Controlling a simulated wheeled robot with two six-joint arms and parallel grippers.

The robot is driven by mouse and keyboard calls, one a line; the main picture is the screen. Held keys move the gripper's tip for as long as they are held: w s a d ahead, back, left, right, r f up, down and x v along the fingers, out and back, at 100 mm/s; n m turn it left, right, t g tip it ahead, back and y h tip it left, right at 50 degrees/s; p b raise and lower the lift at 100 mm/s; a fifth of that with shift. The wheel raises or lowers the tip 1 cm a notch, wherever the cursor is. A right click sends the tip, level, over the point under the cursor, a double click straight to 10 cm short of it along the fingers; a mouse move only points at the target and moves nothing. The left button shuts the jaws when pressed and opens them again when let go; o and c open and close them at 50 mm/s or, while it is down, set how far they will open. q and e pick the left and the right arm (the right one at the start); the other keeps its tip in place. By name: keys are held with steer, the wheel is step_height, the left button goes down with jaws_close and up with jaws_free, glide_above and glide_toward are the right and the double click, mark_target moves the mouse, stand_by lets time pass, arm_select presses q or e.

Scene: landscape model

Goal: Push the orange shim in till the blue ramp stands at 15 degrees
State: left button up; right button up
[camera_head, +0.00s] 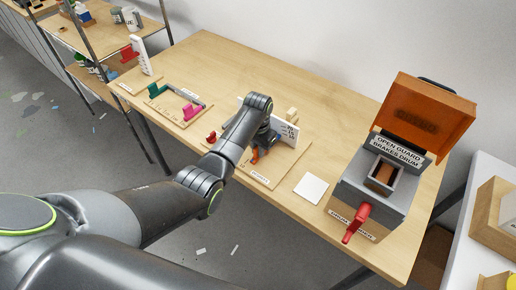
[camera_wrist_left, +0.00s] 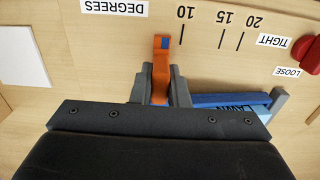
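The orange shim (camera_wrist_left: 161,58) points up in the left wrist view, with a blue patch near its tip; it also shows in the head view (camera_head: 254,156). My left gripper (camera_wrist_left: 161,88) has one grey finger on each side of the shim, close against it. The blue ramp (camera_wrist_left: 228,99) lies to the right of the fingers, partly hidden behind my gripper. Lines marked 10, 15 and 20 (camera_wrist_left: 222,38) lie right of the shim tip, beside a DEGREES label (camera_wrist_left: 113,8). The ramp's angle cannot be read. My right gripper is not in view.
A red knob (camera_wrist_left: 308,54) sits by TIGHT and LOOSE labels. A board with green and pink parts (camera_head: 174,104) lies to the left.

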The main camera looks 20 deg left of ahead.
arm_select(q)
jaws_close()
steer(key=a, duration=0.2)
steer(key=w+a, duration=0.1)
steer(key=a, duration=0.1)
steer(key=w+a, duration=0.1)
steer(key=a, duration=0.1)
steer(key=shift+w+a, duration=0.15)
steer(key=o, duration=0.8)
jaws_free()
steer(key=shift+c, duration=0.2)
steer(key=shift+r, duration=0.1)
